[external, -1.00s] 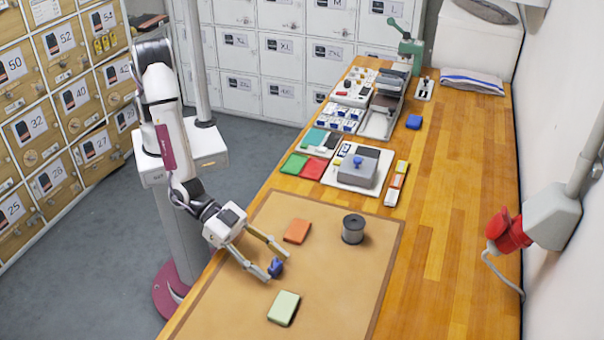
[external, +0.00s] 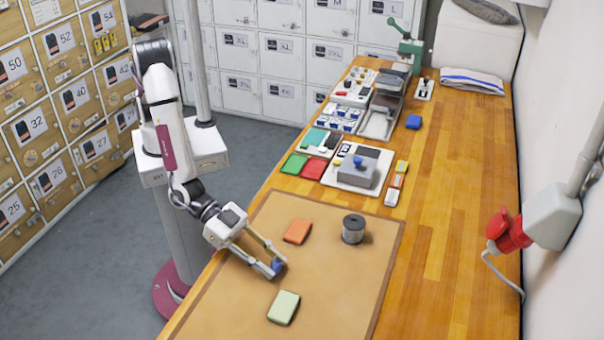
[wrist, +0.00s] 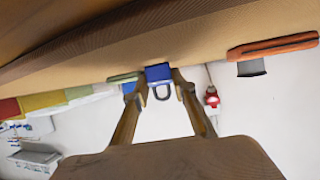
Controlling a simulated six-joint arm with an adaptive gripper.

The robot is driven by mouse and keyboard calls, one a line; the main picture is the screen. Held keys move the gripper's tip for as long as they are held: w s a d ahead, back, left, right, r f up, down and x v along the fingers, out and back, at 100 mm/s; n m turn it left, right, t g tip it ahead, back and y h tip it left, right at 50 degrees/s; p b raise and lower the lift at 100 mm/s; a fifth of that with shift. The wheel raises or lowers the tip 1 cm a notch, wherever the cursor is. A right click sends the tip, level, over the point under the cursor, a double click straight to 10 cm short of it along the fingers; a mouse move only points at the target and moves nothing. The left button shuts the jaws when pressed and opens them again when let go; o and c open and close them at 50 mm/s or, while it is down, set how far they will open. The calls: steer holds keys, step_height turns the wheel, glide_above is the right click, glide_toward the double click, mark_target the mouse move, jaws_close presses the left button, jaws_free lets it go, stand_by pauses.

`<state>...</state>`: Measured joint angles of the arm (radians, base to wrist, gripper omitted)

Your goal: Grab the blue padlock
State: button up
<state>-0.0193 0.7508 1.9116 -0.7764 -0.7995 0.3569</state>
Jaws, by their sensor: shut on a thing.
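The blue padlock (external: 277,265) is between the fingertips of my gripper (external: 277,268), over the tan mat (external: 345,300) on the bench. In the wrist view the padlock (wrist: 158,74) shows its blue body and grey shackle, with one finger of my gripper (wrist: 158,82) on each side. The fingers are shut on it. Whether it still touches the mat is hard to tell.
An orange block (external: 297,231) and a grey spool (external: 353,229) lie beyond the gripper on the mat. A pale green block (external: 284,308) lies nearer the camera. A grey device on a white board (external: 358,168) stands farther back.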

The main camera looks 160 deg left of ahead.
steer(key=shift+r, duration=0.15)
step_height(320, 180, up, 10)
stand_by(0.7)
stand_by(0.6)
